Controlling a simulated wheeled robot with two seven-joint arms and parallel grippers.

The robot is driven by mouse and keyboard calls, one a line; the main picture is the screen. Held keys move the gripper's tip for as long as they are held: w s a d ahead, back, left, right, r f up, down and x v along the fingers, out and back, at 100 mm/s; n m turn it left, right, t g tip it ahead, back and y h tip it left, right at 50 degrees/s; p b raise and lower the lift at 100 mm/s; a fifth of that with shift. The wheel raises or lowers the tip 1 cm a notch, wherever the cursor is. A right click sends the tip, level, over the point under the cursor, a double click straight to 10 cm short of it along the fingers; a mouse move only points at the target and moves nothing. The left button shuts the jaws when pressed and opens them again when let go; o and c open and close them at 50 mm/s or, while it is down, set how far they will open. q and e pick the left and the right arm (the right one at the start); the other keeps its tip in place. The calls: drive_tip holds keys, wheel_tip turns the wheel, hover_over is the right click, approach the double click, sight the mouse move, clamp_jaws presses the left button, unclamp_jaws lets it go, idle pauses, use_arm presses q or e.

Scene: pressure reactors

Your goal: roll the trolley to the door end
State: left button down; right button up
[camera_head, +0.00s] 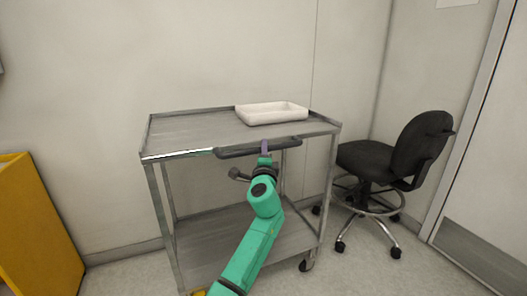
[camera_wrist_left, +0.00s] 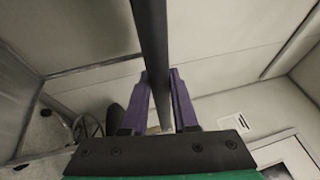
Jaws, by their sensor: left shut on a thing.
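The trolley (camera_head: 185,131) is a grey metal cart with two shelves and castors, standing against the wall in the head view. A dark bar handle (camera_head: 232,152) runs along its near top edge. My left gripper (camera_head: 265,148), with purple fingers, is shut on that handle near its middle. In the left wrist view the handle (camera_wrist_left: 152,45) passes between the two purple fingers (camera_wrist_left: 160,95). The door (camera_head: 480,190) is at the right edge of the head view. My right gripper is not seen.
A black swivel chair (camera_head: 420,145) on castors stands right of the trolley, between it and the door. A yellow cabinet (camera_head: 38,230) is at the left. Some bare floor (camera_head: 350,275) shows in front of the chair.

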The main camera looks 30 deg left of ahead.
use_arm(q)
drive_tip(key=shift+w+d+f, duration=0.1)
drive_tip(key=shift+w+d, duration=0.05)
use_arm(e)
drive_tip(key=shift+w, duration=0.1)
use_arm(q)
drive_tip(key=c, duration=0.7)
unclamp_jaws()
drive_tip(key=shift+s+d, duration=0.2)
drive_tip(key=shift+s, duration=0.15)
drive_tip(key=v, duration=1.4)
drive_tip(key=shift+p, duration=0.4)
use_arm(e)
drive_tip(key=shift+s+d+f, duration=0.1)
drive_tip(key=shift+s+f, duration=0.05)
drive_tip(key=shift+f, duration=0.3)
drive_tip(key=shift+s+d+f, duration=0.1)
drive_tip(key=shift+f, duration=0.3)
